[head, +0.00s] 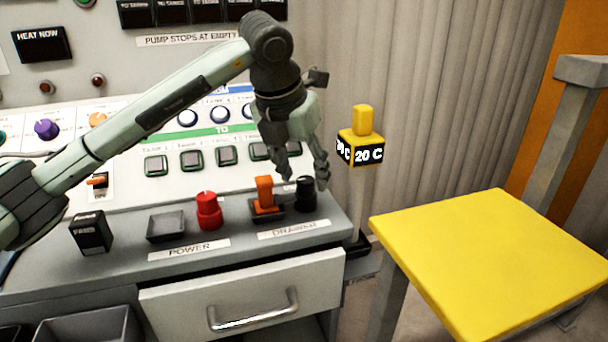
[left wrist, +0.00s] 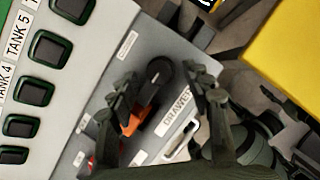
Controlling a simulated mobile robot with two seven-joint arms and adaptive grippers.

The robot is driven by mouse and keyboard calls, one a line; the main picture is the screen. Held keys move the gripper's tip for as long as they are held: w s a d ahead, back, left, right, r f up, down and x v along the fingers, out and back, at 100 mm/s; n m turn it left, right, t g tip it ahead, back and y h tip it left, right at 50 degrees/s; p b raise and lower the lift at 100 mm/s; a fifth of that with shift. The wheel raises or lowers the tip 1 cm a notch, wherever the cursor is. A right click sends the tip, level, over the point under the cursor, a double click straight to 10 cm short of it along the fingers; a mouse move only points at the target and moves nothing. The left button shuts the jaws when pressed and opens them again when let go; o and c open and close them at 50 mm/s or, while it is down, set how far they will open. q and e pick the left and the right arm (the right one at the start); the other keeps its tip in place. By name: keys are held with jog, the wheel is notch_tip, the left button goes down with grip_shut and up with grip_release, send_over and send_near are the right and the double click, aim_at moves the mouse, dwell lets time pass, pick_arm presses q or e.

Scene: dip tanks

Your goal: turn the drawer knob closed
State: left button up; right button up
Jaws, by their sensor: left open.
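The black drawer knob (head: 305,194) stands at the right end of the console's front ledge, above a white label reading DRAWER (head: 294,229). My left gripper (head: 304,177) comes down over it from above, open, with its fingertips on either side of the knob's upper part. In the left wrist view the round black knob (left wrist: 160,70) shows between the two spread fingers (left wrist: 163,82); I cannot tell whether they touch it. The grey drawer (head: 175,303) with its metal handle (head: 253,311) is below the ledge. My right gripper is in neither view.
An orange lever switch (head: 264,193) stands close left of the knob, and a red knob (head: 208,211) farther left. Square buttons line the sloped panel behind.

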pick_arm(q)
jog(key=shift+x, duration=0.8)
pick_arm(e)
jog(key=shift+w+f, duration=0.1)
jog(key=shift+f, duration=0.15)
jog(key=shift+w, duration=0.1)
pick_arm(q)
jog(key=shift+c, duration=1.1)
grip_shut()
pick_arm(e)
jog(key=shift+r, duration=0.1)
